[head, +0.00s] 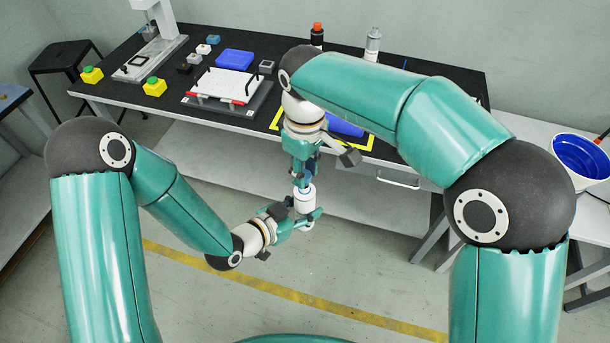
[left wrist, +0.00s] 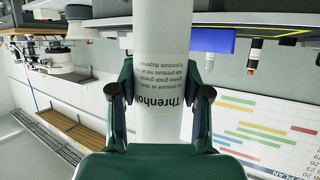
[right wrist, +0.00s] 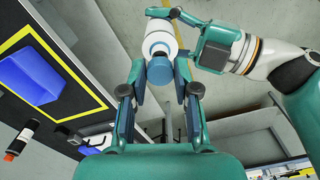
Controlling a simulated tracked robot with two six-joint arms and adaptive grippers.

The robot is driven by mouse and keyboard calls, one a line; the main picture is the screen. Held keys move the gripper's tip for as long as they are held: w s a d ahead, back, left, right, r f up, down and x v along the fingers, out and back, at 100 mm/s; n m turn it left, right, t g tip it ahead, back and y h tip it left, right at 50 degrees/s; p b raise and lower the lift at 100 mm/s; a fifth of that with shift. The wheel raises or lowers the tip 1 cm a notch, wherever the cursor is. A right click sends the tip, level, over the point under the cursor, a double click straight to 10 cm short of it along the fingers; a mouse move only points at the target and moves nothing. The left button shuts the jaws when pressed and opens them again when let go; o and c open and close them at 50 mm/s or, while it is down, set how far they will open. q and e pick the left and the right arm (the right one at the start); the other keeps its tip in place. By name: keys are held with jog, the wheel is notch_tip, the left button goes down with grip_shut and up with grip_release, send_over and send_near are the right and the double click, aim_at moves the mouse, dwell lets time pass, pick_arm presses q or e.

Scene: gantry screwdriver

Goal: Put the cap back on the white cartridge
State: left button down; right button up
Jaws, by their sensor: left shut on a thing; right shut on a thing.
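My left gripper (head: 306,218) is shut around the body of the white cartridge (head: 304,202), holding it roughly upright in front of the table. In the left wrist view the cartridge's printed label (left wrist: 165,75) appears upside down between the fingers. My right gripper (head: 303,176) is directly above, pointing down. In the right wrist view its fingers are shut on the blue cap (right wrist: 160,70). The cap is in line with the cartridge (right wrist: 158,38), over its upper end. I cannot tell whether the cap touches or is seated on it.
The black table (head: 240,42) behind holds a white board (head: 222,84), a blue block (head: 235,59) and yellow button boxes (head: 155,86). A black bottle with an orange cap (head: 317,36) and a grey-white cartridge (head: 373,45) stand at the back. Open floor lies below both grippers.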

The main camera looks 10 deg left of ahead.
aim_at(305, 206)
jog(key=shift+f, duration=0.9)
jog(key=shift+f, duration=0.6)
